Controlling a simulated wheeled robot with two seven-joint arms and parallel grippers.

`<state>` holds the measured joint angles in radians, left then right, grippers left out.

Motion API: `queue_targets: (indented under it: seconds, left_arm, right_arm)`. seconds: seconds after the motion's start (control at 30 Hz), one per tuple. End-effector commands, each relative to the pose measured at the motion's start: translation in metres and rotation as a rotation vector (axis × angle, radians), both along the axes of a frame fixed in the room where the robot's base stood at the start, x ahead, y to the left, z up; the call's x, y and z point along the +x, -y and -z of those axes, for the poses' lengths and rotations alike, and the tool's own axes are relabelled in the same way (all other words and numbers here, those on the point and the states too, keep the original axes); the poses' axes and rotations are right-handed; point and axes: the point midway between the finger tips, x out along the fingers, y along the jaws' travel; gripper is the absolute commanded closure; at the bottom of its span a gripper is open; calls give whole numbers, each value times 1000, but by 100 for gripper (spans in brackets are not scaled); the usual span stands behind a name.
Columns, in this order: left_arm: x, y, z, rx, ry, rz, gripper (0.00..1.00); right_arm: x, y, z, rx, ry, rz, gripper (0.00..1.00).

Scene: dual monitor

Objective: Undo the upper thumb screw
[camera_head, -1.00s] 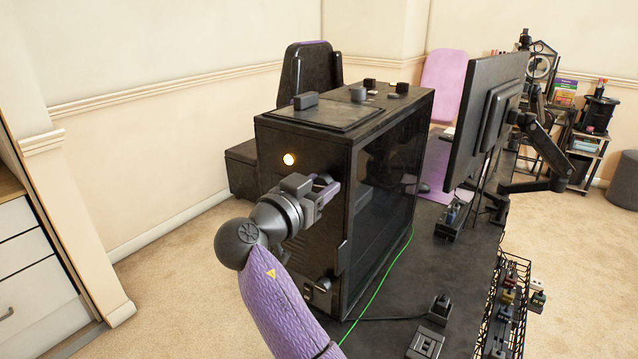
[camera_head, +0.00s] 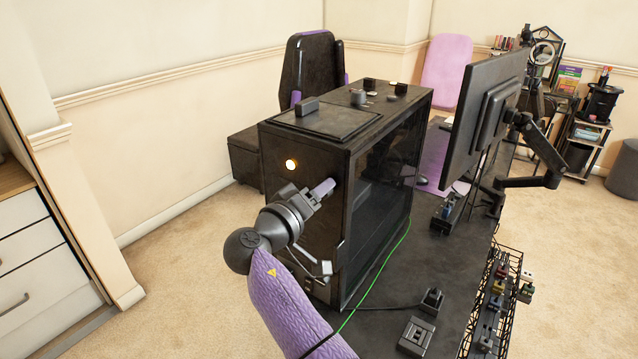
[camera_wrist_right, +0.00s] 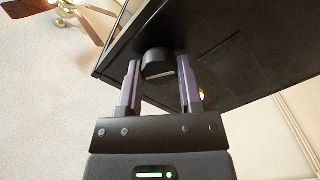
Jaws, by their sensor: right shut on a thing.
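The upper thumb screw is a dark round knob (camera_wrist_right: 158,64) on the panel of the black PC case, seen in the right wrist view. It sits between the two purple fingers of my right gripper (camera_head: 329,187), which is shut on it. In the head view the gripper is at the upper right edge of the case's near face, and its fingers hide the screw. The black PC case (camera_head: 305,147) stands upright on the dark desk, with a dark glass side panel (camera_head: 385,185). My left gripper is not in view.
A lit round lamp (camera_head: 291,165) is on the case's near face. Small blocks, including one dark block (camera_head: 307,106), lie on the case top. A green cable (camera_head: 375,275) runs along the case's right side. A monitor (camera_head: 487,120) stands to the right.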

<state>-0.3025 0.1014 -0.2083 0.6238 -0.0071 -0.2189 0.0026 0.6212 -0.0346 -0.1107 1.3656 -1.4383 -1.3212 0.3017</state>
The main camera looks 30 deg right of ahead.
Motion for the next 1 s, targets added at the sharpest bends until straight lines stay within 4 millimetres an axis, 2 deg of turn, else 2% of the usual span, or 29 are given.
queue_targets:
  seconds: [0.5, 1.0]
  left_arm:
    - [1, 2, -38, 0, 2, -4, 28]
    - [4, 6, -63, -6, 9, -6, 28]
  right_arm:
    - [0, -1, -2, -185, -453, -1, 100]
    - [0, 0, 0, -336, -816, -2, 100]
